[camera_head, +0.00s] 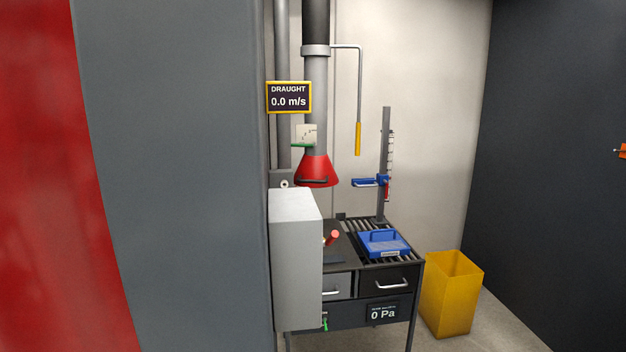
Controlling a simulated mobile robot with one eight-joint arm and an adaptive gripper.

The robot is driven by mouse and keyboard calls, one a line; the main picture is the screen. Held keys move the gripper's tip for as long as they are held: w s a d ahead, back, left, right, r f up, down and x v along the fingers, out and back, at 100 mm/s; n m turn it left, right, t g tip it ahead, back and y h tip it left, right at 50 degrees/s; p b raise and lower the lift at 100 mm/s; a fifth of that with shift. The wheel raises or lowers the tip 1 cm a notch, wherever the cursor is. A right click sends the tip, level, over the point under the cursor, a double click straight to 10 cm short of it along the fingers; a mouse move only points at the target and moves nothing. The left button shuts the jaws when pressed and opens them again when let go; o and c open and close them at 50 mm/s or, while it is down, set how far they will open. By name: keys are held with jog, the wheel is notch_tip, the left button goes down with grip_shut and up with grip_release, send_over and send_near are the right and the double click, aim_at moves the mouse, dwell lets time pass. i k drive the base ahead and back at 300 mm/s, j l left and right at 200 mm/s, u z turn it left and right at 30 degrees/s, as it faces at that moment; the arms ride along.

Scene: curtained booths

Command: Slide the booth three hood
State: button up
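A red cone-shaped hood (317,172) hangs at the lower end of a grey vertical duct (316,115) in the booth. A dark bar-like handle (314,181) runs across the hood's front. The hood is above the back left of a dark workbench (345,247) and apart from it. Whether this is booth three cannot be told, as no booth number is readable. My gripper is not in view.
A dark grey partition (170,170) and red curtain (100,200) fill the left. A light grey cabinet (295,260) hides the bench's left part. A blue tray (383,243) lies on the bench grate. A yellow bin (451,294) stands right. The draught sign (289,97) reads 0.0 m/s.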

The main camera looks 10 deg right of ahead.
aim_at(315, 170)
jog(key=i+l+z, duration=0.25)
jog(key=i+l+u, duration=0.1)
jog(key=i, duration=0.35)
jog(key=i+l, duration=0.15)
jog(key=i, duration=0.35)
jog(key=i+l+u, duration=0.15)
jog(key=i, duration=0.3)
jog(key=i+l, duration=0.15)
jog(key=i, duration=0.3)
jog(key=u, duration=0.05)
